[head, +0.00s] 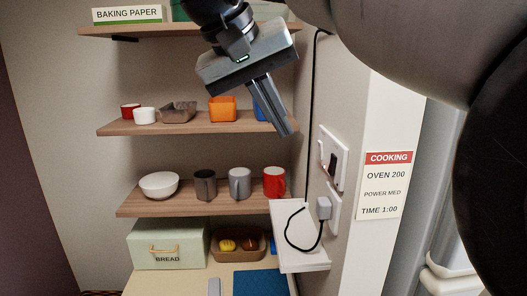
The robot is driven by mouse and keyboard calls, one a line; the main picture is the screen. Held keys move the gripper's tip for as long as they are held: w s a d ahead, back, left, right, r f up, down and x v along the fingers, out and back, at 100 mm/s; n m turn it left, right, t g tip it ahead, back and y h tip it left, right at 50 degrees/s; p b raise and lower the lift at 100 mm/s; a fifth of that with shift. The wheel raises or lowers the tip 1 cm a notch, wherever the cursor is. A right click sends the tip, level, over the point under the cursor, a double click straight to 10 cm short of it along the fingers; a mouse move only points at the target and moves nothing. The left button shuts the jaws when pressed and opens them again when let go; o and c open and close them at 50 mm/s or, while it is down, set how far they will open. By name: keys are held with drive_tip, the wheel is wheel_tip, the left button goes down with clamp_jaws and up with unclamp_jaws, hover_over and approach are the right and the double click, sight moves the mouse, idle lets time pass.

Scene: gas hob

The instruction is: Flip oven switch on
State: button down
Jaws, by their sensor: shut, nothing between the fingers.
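The oven switch (341,156) is a white wall plate on the right-hand wall, with a dark part near its lower middle. I cannot tell whether it is on or off. My gripper (286,132) reaches down from the top of the head view. Its fingers are together and empty, pointing down and slightly right. In the picture the fingertips are left of the switch, apart from it, in front of the middle shelf.
A plug (324,208) with a black cable sits in the socket below the switch, above a small white shelf (310,262). Shelves on the left hold mugs, a white bowl (159,184) and an orange container (222,108). A cooking sign (386,185) hangs to the right.

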sight(332, 165)
drive_tip(key=shift+a+f, duration=0.1)
drive_tip(key=shift+a, duration=0.05)
drive_tip(key=w+d+f, duration=0.3)
drive_tip(key=d+f, duration=0.5)
drive_tip(key=shift+w+d+f+b, duration=0.25)
drive_tip(key=shift+w+f+b, duration=0.05)
drive_tip(key=shift+f, duration=0.1)
idle(0.4)
drive_tip(key=shift+d, duration=0.2)
